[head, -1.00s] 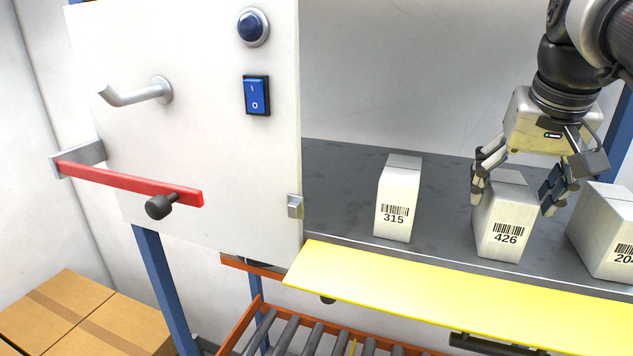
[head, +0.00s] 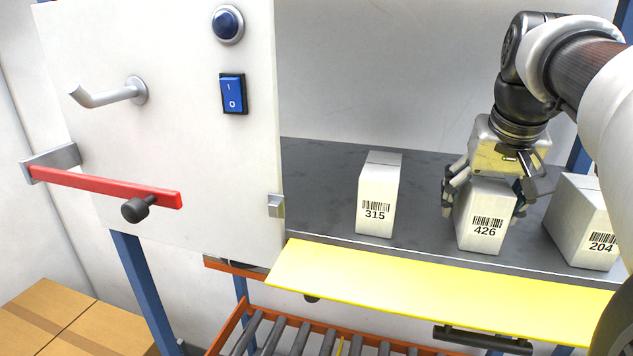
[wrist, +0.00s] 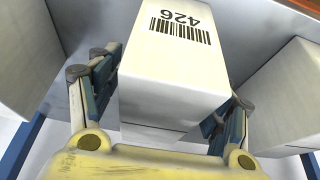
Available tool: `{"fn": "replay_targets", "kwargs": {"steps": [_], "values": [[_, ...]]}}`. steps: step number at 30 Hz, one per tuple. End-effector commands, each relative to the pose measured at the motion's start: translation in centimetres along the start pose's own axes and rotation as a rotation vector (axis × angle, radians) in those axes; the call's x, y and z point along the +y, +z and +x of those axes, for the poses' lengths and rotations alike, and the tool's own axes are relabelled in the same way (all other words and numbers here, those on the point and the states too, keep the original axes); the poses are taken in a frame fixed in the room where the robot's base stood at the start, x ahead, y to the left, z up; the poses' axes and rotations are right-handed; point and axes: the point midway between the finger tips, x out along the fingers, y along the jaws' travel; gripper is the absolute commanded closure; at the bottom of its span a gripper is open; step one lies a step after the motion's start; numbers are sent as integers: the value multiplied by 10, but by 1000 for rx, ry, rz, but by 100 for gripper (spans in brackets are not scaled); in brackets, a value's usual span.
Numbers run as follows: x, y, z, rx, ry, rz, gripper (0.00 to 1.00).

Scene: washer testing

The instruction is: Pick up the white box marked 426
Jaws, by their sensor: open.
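The white box marked 426 (head: 484,228) stands upright on the grey shelf (head: 325,215), between two other white boxes. My gripper (head: 484,203) is over it from above, with one finger on each side of the box. The jaws are open around the box. In the wrist view the box 426 (wrist: 172,75) lies between the two fingers (wrist: 165,105), its label and barcode facing the camera. I cannot tell whether either finger touches the box.
The white box 315 (head: 378,200) stands to the left and the white box 204 (head: 585,225) close to the right. A yellow flap (head: 420,288) runs along the shelf's front. A white panel (head: 170,60) with a red bar (head: 110,187) is at left. Rollers (head: 300,338) lie below.

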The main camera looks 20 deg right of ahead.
Motion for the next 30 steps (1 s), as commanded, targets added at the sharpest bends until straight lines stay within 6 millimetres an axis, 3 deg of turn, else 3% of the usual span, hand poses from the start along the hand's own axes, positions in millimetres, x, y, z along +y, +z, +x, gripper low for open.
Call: {"fn": "replay_targets", "kwargs": {"steps": [11,30], "values": [[0,1,2,0,0,0,28],[0,1,2,0,0,0,70]]}}
